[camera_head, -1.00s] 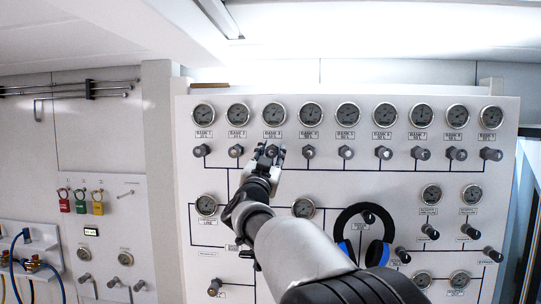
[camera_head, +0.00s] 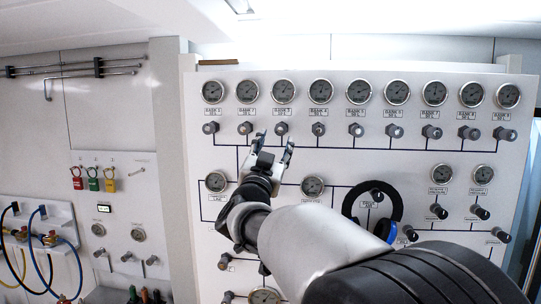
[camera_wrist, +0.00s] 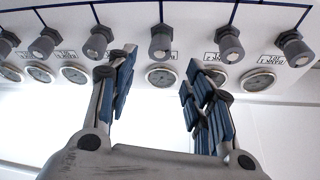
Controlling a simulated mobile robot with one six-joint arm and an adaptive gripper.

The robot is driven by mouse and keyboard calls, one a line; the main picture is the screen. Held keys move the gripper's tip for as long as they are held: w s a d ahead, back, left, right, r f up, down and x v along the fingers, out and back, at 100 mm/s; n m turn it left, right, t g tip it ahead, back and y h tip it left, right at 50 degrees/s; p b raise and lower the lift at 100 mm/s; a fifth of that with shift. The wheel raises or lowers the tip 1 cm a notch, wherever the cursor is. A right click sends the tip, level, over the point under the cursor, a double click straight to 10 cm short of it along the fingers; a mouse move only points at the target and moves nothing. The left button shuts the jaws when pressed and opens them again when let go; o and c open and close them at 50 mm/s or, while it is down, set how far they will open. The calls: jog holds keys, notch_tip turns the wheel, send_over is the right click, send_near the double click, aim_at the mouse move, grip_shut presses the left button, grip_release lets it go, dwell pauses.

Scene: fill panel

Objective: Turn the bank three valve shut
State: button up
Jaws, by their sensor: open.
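The bank three valve (camera_head: 281,128) is the third grey knob from the left in the panel's top row, below its round gauge (camera_head: 283,91). My gripper (camera_head: 273,147) is open and empty just below and in front of this knob. In the wrist view the panel appears upside down. There the same knob (camera_wrist: 161,42) shows in the gap between the fingers of my gripper (camera_wrist: 157,75), beyond their tips, with its gauge (camera_wrist: 161,77) under it. Neither finger appears to touch the knob. The distance between fingertips and knob is hard to tell.
Neighbouring knobs stand close by, bank two (camera_head: 246,128) on the left and bank four (camera_head: 319,129) on the right. Blue-and-black headphones (camera_head: 352,197) hang on the panel lower right. Colored padlock tags (camera_head: 93,183) and hoses (camera_head: 45,240) are at the left.

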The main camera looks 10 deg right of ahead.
jog(key=v, duration=0.4)
jog(key=shift+s, duration=0.1)
